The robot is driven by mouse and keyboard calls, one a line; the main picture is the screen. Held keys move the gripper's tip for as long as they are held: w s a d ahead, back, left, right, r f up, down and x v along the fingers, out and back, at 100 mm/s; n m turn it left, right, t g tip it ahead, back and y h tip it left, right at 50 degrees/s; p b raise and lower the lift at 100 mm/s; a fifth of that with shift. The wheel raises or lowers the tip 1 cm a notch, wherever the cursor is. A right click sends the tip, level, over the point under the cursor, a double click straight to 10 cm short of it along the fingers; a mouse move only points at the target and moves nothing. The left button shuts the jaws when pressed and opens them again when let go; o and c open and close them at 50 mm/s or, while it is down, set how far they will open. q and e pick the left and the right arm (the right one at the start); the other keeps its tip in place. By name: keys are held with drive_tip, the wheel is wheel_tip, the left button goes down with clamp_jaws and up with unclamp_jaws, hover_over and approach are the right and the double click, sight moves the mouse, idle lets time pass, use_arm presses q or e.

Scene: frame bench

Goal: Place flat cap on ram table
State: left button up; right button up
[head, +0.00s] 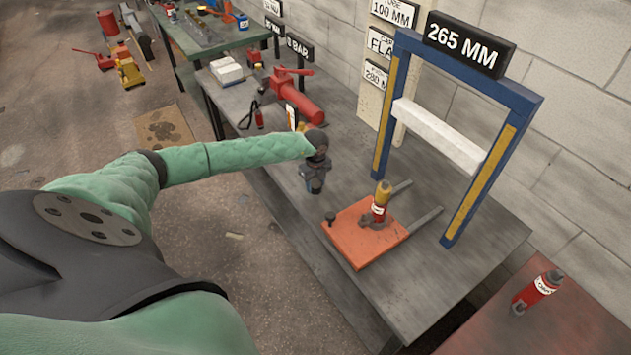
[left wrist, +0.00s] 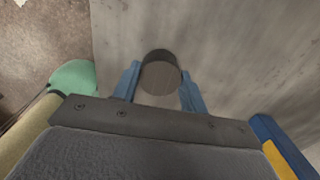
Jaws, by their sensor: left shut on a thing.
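My left gripper (head: 313,186) hangs over the grey bench, left of the orange ram table. In the left wrist view its two blue fingers (left wrist: 160,92) are shut on a dark grey round piece, which looks like the flat cap (left wrist: 161,72). The cap is mostly hidden behind the gripper in the head view. The orange ram table (head: 352,238) lies on two grey rails under the blue frame. A red and yellow bottle jack (head: 379,205) stands upright on it. A small dark knob (head: 330,216) is at its left corner. My right gripper is not in view.
The blue press frame (head: 492,190) carries a white crossbar (head: 437,136) and a "265 MM" sign (head: 463,46). A red pump (head: 297,97) lies farther back on the bench.

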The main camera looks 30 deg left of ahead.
sight(316, 183)
use_arm(q)
drive_tip(key=shift+f, duration=0.15)
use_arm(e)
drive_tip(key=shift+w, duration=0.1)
use_arm(q)
drive_tip(key=o, duration=1.1)
drive_tip(key=shift+c, duration=0.2)
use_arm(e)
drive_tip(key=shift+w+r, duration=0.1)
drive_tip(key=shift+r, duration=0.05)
use_arm(q)
drive_tip(key=shift+r, duration=0.25)
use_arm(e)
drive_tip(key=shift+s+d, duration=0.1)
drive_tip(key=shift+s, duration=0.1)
use_arm(q)
drive_tip(key=shift+r, duration=0.15)
wheel_tip(316, 183, up, 3)
drive_tip(key=shift+f+b, duration=0.2)
drive_tip(key=shift+b, duration=0.75)
wheel_tip(316, 183, up, 9)
drive_tip(key=b, duration=0.3)
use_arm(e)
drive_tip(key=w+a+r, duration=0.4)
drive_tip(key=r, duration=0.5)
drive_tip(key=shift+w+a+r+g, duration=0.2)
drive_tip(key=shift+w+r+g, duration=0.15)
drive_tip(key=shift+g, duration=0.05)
